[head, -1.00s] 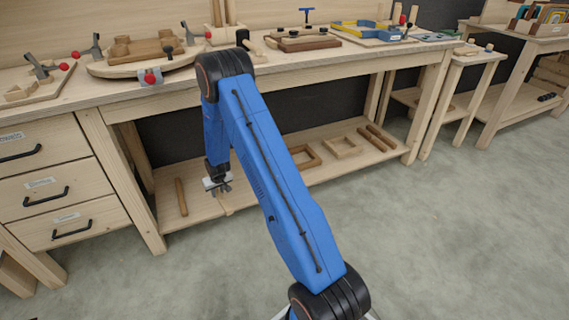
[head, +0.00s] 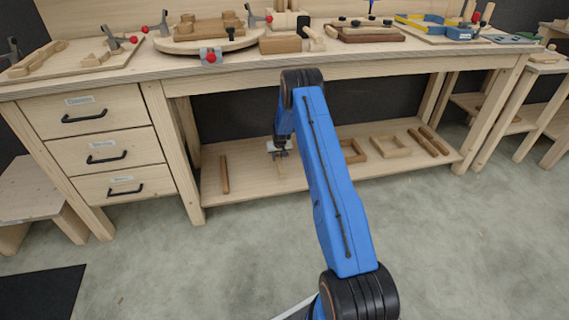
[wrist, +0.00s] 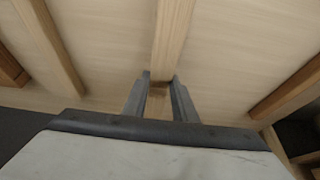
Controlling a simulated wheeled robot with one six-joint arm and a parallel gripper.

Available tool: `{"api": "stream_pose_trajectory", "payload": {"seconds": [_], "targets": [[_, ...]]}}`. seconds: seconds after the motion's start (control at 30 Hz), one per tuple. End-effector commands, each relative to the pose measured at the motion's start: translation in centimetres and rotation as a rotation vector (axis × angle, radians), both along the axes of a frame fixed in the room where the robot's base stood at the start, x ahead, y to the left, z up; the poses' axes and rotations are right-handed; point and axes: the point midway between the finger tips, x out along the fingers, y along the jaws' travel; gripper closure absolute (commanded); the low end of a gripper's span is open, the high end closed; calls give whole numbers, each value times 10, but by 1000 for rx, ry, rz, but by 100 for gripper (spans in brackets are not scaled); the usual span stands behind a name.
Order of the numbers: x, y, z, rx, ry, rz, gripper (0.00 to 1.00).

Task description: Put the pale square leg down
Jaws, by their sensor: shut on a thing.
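The pale square leg (wrist: 174,38) is between the two fingers of my gripper (wrist: 160,92) in the wrist view, which is shut on it. The leg runs away from the fingers over pale boards. In the head view my gripper (head: 280,148) is above the lower shelf (head: 250,182) of the workbench, and a bit of the leg (head: 280,168) shows below it. I cannot tell whether the leg touches the shelf. The fingertips are hard to make out in the head view.
A brown stick (head: 224,175) lies on the shelf left of my gripper. A pale square frame (head: 390,146), a darker frame (head: 353,150) partly behind my arm, and brown sticks (head: 428,141) lie to the right. The benchtop (head: 120,72) overhangs the shelf. Shelf between stick and gripper is bare.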

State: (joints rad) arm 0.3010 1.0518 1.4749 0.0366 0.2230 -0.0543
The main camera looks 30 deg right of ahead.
Motion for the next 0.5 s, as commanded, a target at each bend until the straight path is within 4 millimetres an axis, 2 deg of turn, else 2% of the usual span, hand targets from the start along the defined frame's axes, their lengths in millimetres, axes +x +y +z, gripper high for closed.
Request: {"api": "stream_pose_trajectory", "payload": {"seconds": [0.4,0.5], "targets": [[0,0,-44,0,-1,0,100],[1,0,-50,-1,-2,0,100]]}}
